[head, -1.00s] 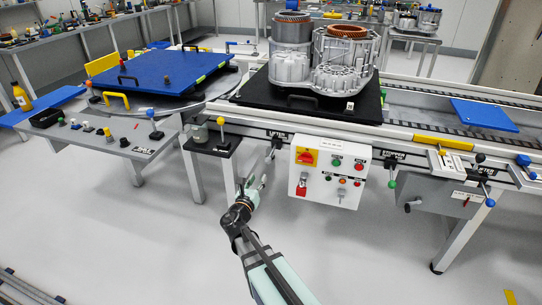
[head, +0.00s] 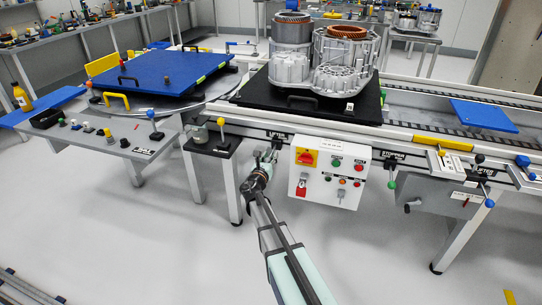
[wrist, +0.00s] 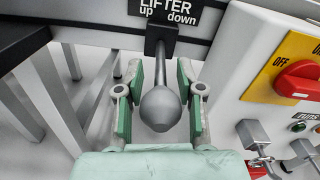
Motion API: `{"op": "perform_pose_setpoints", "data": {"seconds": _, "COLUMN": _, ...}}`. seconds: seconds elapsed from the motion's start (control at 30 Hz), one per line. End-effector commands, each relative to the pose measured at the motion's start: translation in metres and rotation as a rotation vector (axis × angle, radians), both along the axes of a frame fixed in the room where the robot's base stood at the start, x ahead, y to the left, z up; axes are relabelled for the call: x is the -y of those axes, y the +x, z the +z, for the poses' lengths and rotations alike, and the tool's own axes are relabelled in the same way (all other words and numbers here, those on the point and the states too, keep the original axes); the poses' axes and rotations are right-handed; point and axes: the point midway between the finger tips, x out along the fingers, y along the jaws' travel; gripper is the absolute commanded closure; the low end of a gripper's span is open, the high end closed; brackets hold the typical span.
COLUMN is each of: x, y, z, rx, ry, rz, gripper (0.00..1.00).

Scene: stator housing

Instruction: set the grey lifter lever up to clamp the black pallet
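The grey lifter lever (wrist: 161,105), with a round ball knob, juts from a dark mount under a sign reading LIFTER, up, down. In the wrist view it points toward the camera and lies between my fingers. My gripper (wrist: 158,88) is open around it, with a gap visible on both sides. In the head view my gripper (head: 266,160) is at the conveyor's front edge, left of the control box, and largely hides the lever. The black pallet (head: 250,98) lies on the conveyor above, carrying the grey stator housing (head: 340,70).
The white control box (head: 330,178) is close on the right; its red switch (wrist: 300,82) shows in the wrist view. A small side table (head: 212,143) and its legs stand left. A stopper lever with a green knob (head: 391,184) hangs right of the box.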

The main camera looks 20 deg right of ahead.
Motion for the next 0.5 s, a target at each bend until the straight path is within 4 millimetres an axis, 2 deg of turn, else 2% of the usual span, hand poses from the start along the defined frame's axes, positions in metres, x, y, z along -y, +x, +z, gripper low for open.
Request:
{"op": "perform_pose_setpoints", "data": {"seconds": 0.13, "x": 0.0078, "y": 0.0097, "z": -0.0002, "rx": 0.000, "ry": 0.000, "rz": -0.001, "gripper": 0.63}}
{"op": "perform_pose_setpoints", "data": {"seconds": 0.47, "x": 0.0096, "y": 0.0113, "z": -0.0001, "rx": 0.000, "ry": 0.000, "rz": -0.001, "gripper": 0.63}}
{"op": "perform_pose_setpoints", "data": {"seconds": 0.5, "x": 0.0096, "y": 0.0113, "z": -0.0001, "rx": 0.000, "ry": 0.000, "rz": -0.001, "gripper": 0.66}}
